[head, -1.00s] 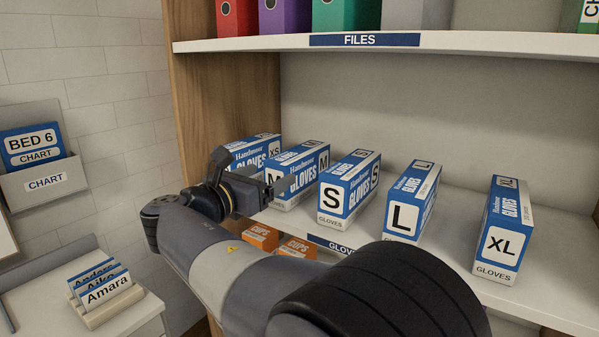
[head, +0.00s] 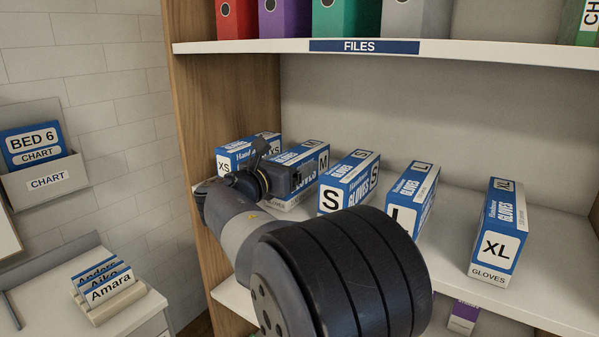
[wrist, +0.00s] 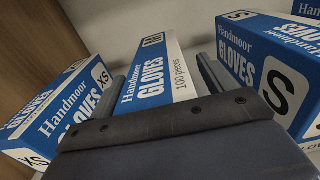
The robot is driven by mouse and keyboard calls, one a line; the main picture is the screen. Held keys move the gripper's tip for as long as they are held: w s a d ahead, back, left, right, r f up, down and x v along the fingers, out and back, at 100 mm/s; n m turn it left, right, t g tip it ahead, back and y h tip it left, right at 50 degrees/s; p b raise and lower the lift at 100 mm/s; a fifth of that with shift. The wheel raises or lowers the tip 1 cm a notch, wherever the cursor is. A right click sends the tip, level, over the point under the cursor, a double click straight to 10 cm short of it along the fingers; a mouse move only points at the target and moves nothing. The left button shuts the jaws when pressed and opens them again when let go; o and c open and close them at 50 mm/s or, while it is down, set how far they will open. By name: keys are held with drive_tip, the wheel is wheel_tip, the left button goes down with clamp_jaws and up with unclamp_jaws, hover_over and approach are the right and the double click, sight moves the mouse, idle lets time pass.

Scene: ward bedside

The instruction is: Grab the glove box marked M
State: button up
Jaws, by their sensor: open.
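The glove box marked M (head: 312,158) stands on the shelf between the XS box and the S box. It is blue and white, and my arm hides part of its front in the head view. In the wrist view the M box (wrist: 155,78) lies between the two fingers of my gripper (wrist: 160,82), its top face showing. The fingers are open, one on each side of the box, with small gaps visible. My gripper is at the front of the M box in the head view (head: 285,177), where the fingertips are hard to make out.
The XS box (head: 232,158) stands close on the left and the S box (head: 345,183) on the right. The L box (head: 415,190) and XL box (head: 500,235) stand further right. A FILES shelf (head: 470,45) runs above. A wooden side panel (head: 220,95) bounds the left.

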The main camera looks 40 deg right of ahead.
drive_tip(key=shift+c, duration=0.6)
drive_tip(key=c, duration=1.2)
drive_tip(key=shift+r, duration=0.15)
